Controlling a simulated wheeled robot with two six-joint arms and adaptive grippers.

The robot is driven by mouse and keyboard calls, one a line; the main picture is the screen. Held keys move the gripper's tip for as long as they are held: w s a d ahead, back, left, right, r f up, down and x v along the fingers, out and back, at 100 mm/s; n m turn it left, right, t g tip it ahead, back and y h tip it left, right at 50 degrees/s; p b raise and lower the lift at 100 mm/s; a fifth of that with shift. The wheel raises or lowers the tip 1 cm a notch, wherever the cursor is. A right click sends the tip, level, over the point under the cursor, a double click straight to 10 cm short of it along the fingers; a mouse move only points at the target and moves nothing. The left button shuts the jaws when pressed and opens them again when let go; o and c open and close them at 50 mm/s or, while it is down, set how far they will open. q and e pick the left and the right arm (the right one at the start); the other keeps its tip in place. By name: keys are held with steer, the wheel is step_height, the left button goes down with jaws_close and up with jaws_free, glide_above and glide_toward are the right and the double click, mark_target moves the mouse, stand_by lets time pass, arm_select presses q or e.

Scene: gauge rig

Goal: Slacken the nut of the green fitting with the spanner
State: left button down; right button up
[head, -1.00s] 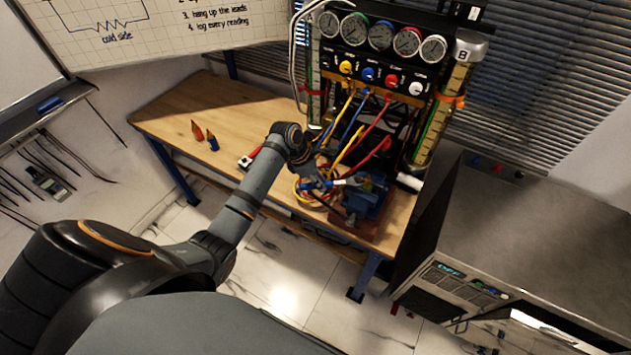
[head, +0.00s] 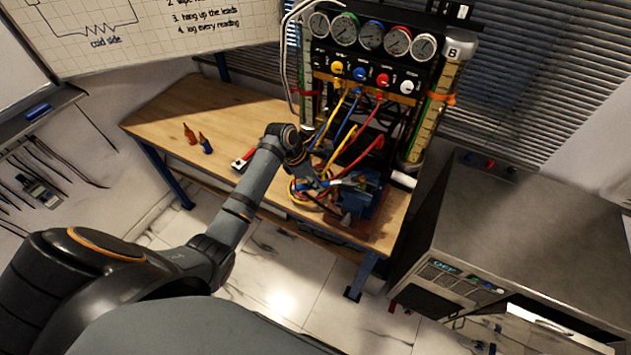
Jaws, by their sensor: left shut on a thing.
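My left gripper (head: 322,184) is at the front right of the workbench, beside a blue vise (head: 360,202). It is shut on the spanner (head: 341,182), a thin pale bar with some blue that points right toward the top of the vise. A small greenish part at the top of the vise seems to be the green fitting (head: 368,181). Its nut is too small to make out, and I cannot tell whether the spanner's jaw is around it or only beside it. My right gripper is out of view.
A gauge panel (head: 371,36) with several dials and coloured hoses stands behind the vise. A grey cabinet (head: 530,215) stands right.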

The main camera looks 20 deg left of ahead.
arm_select(q)
steer(key=shift+w+d, duration=0.6)
steer(key=shift+d, duration=0.3)
stand_by(0.4)
steer(key=c, duration=1.8)
jaws_free()
jaws_close()
steer(key=shift+s+d+n+t+y, duration=0.3)
steer(key=shift+s+d+n+t, duration=0.1)
steer(key=shift+s+d+n, duration=0.75)
steer(key=shift+s+d+n+y, duration=0.3)
steer(key=shift+s+d+n, duration=0.15)
steer(key=shift+n, duration=0.4)
steer(key=shift+s+d+n+t+y, duration=0.3)
steer(key=shift+s+d+n, duration=0.2)
steer(key=shift+d+n, duration=0.35)
